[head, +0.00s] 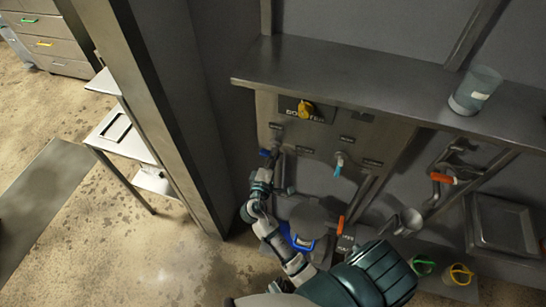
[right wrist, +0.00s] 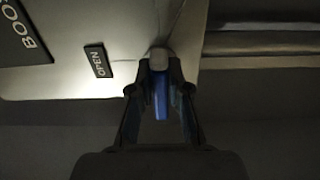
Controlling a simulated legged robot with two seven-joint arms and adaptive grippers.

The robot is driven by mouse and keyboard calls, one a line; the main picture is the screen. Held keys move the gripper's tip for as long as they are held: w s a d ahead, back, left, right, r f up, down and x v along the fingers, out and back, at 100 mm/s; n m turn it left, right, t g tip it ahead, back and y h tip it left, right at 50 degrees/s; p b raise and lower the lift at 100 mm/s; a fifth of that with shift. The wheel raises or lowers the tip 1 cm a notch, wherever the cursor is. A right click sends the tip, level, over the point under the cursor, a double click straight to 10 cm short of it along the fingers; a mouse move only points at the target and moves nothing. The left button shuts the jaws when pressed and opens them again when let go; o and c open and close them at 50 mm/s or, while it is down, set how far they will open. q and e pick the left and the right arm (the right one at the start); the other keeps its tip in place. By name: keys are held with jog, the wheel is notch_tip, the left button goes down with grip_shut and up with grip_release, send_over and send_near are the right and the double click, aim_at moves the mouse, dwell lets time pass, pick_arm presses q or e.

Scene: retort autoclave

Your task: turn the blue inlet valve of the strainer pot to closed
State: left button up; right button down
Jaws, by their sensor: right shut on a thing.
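The blue inlet valve handle (head: 264,153) is at the left edge of the steel panel, and only a small part shows past my gripper in the head view. In the right wrist view the blue handle (right wrist: 161,101) lies between my fingers, below a pale round hub. My right gripper (head: 262,172) is shut on it; the fingers (right wrist: 160,85) close around its upper part. A small "OPEN" plate (right wrist: 97,60) is left of the hub. The strainer pot (head: 308,217), with a round grey lid, appears to be below the panel. My left gripper is not in view.
A yellow handle (head: 305,109) and a light blue handle (head: 338,168) are on the panel. Orange handles (head: 443,178) are on pipes to the right. A clear beaker (head: 474,90) stands on the shelf (head: 390,88). A steel post (head: 150,110) rises left of my arm.

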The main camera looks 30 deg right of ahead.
jog(key=shift+r, duration=0.1)
jog(key=c, duration=1.1)
grip_release()
jog(key=shift+w, duration=0.1)
jog(key=shift+d+f, duration=0.15)
jog(key=shift+f, duration=0.05)
jog(key=v, duration=1.2)
jog(key=shift+w, duration=0.1)
